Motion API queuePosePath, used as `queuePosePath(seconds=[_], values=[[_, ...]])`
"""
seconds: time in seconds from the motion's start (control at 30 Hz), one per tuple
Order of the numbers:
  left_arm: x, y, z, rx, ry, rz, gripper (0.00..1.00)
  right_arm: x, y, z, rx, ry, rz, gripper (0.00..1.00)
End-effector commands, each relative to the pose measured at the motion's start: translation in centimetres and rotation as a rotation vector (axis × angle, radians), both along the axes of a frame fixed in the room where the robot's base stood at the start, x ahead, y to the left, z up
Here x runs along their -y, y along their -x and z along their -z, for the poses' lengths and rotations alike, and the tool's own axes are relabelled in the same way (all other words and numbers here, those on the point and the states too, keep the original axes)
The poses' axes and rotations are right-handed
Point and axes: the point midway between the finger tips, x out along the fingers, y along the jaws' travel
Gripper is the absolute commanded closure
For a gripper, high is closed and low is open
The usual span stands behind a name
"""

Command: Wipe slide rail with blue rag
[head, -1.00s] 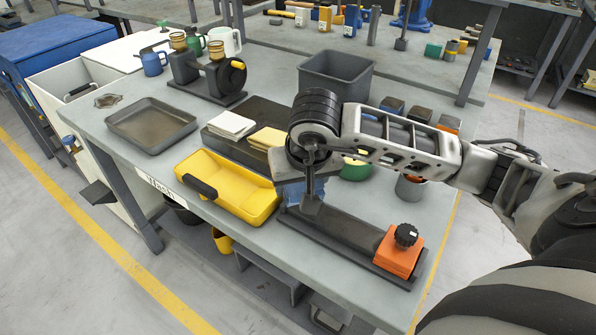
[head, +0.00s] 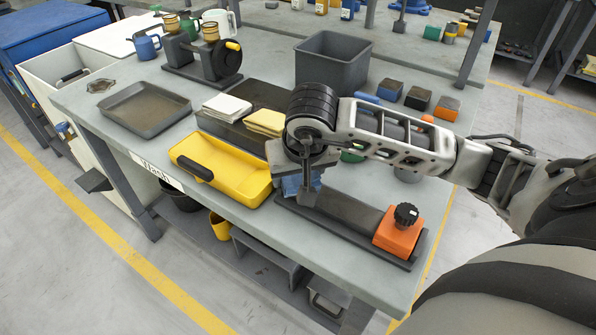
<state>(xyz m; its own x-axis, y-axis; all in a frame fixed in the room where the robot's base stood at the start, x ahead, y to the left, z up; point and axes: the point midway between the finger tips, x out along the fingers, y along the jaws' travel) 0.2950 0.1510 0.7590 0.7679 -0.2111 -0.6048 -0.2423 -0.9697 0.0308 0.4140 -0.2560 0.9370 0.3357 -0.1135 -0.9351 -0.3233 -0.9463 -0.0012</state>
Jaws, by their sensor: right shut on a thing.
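The slide rail (head: 350,214) is a dark grey bar on a flat dark base near the table's front right edge. An orange block with a black knob (head: 398,236) sits at its right end. My right gripper (head: 308,192) points down at the rail's left end and is shut on the blue rag (head: 291,186). The rag shows as a small blue patch beside and behind the fingers, at or just above the rail; exact contact is hard to tell. My wrist hides part of it. My left gripper is out of view.
A yellow tray (head: 215,190) stands close left of the rail. Behind are white cloths (head: 227,106), yellow cloths (head: 266,121), a grey bin (head: 333,75) and several dark-topped blocks (head: 418,97). A grey shallow tray (head: 185,106) lies further left.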

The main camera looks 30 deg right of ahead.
Motion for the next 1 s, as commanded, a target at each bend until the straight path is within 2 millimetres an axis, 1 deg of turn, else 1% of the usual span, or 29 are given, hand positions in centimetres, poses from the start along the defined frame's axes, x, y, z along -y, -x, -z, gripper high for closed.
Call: queuePosePath(seconds=[0.03, 0.17, 0.4, 0.63, 0.73, 0.87, 1.0], values=[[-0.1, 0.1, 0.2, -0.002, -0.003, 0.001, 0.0, 0.0, 0.2, 0.6, -0.012, 0.001, 0.0, 0.57], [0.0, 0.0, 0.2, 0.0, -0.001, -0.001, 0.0, 0.1, 0.4, 0.6, -0.014, 0.001, 0.0, 0.57], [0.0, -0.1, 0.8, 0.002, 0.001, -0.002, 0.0, 1.0, 2.4, 0.8, -0.022, 0.008, -0.001, 0.57], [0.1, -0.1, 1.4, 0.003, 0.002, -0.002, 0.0, 1.5, 3.8, 0.6, -0.013, 0.005, 0.0, 0.57], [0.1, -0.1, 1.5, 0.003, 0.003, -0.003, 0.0, 1.6, 3.9, 0.4, -0.01, 0.002, 0.0, 0.57], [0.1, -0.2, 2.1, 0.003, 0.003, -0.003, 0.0, 1.6, 3.8, 0.3, -0.006, 0.002, 0.0, 0.57], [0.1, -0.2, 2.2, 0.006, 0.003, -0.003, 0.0, 1.3, 3.2, 0.1, -0.005, -0.001, 0.0, 0.57]])
